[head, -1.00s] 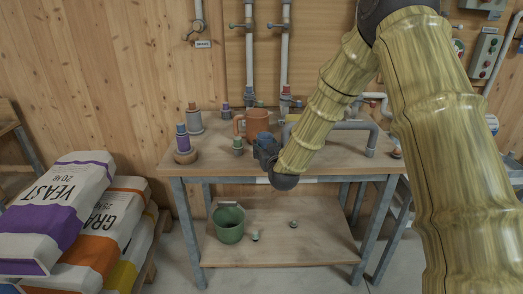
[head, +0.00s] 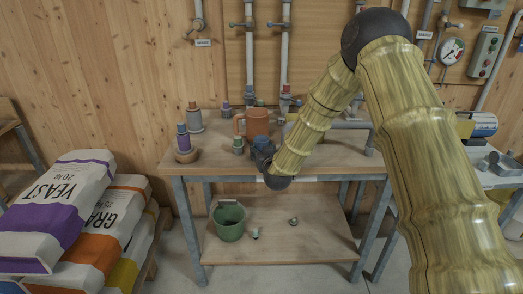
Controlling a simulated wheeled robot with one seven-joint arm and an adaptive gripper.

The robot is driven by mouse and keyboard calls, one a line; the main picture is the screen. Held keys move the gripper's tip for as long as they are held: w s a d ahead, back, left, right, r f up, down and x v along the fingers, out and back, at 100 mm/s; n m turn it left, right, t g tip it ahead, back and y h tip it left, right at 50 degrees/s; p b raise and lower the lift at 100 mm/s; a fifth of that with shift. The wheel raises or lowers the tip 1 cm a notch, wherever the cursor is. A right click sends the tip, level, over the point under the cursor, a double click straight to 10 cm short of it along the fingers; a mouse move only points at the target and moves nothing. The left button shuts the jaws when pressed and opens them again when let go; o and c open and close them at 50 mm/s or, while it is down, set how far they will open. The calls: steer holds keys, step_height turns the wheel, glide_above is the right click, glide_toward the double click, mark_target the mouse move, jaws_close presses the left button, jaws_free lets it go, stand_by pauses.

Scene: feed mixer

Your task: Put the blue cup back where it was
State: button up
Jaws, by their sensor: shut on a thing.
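My gripper (head: 264,157) is over the front part of the workbench top, at the end of my arm, which reaches in from the right. It is shut on a small blue thing, which appears to be the blue cup (head: 261,142). The gripper hides part of the cup, and I cannot tell whether the cup touches the bench. It is in front of a brown-orange pitcher (head: 257,122) and just right of a small green-and-grey piece (head: 238,145).
The workbench (head: 215,160) also holds a purple-and-red stack on a wooden base (head: 183,143) and a grey stack (head: 194,118). A grey pipe frame is at right, partly behind my arm. A green bucket (head: 229,222) stands on the lower shelf. Feed sacks (head: 62,215) lie left.

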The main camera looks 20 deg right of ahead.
steer(key=shift+f, duration=0.1)
steer(key=o, duration=1.1)
